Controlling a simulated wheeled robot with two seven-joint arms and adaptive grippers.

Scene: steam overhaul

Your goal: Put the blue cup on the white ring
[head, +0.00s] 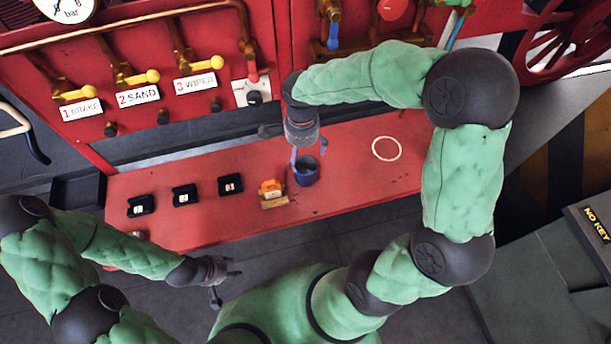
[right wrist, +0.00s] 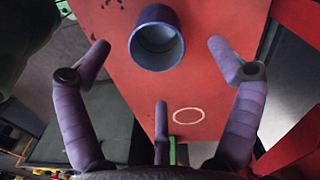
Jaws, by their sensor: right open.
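The blue cup (head: 306,172) stands on the red bench, left of the white ring (head: 386,149) in the head view. The ring is a thin white circle marked on the bench, and nothing is on it. My right gripper (head: 304,152) is above the cup, pointing down. In the right wrist view the cup (right wrist: 157,40) shows between the spread fingers, mouth toward the camera, with the ring (right wrist: 188,115) lower and to the right. The right fingers are open and do not appear to touch the cup. My left gripper (head: 228,280) is empty, off the bench's front edge, its fingers apart.
The red bench (head: 345,185) carries an orange object (head: 271,188) left of the cup and several small black holders (head: 184,195) farther left. A red panel with yellow-handled valves (head: 140,77) rises behind. The bench around the ring is clear.

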